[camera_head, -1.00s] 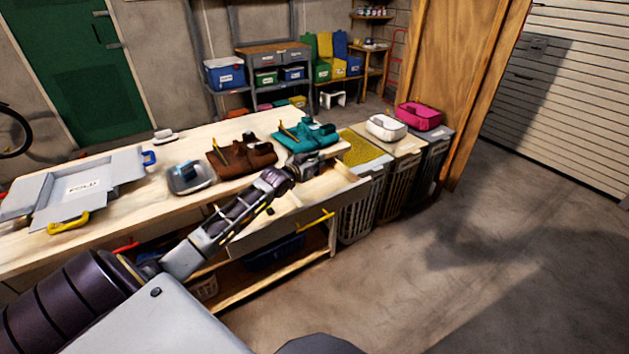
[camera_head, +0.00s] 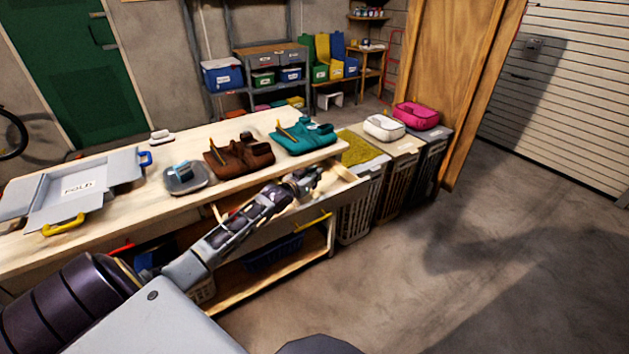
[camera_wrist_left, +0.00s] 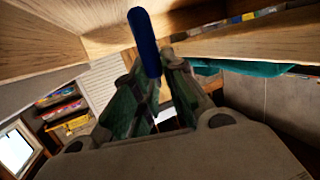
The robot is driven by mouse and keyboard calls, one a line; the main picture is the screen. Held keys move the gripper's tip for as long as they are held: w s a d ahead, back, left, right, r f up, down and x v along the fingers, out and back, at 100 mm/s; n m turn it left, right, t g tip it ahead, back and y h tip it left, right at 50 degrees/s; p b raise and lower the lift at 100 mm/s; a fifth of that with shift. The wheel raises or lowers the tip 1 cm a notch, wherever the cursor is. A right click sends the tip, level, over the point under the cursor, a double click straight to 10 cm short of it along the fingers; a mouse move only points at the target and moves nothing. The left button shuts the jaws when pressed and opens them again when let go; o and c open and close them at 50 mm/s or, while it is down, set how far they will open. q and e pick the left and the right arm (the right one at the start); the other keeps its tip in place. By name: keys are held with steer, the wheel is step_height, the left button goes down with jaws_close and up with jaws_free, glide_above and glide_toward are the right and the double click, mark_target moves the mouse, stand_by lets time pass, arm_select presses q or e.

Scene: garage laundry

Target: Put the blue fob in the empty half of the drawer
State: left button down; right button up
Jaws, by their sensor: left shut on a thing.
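The blue fob (camera_wrist_left: 145,40) is a dark blue, rounded stick shape, held at the fingertips of my left gripper (camera_wrist_left: 153,82) in the left wrist view. In the head view my left gripper (camera_head: 306,181) is over the right part of the open drawer (camera_head: 350,187), at the bench front. I cannot make out the fob there. Wooden drawer walls (camera_wrist_left: 60,32) surround the fob in the wrist view. The fob looks apart from the wall, but I cannot tell if it touches the drawer floor. The arm hides much of the drawer's inside. My right gripper is not in view.
Hampers (camera_head: 362,195) stand right of the drawer. Floor to the right is free.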

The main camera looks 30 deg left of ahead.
mark_target(308, 199)
arm_select(q)
steer(key=shift+f, duration=1.1)
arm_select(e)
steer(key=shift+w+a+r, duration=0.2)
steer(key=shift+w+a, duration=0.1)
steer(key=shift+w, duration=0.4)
arm_select(q)
steer(key=shift+f, duration=0.1)
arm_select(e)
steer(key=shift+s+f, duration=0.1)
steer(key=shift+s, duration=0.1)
arm_select(q)
steer(key=c, duration=1.5)
jaws_free()
steer(key=shift+o, duration=0.2)
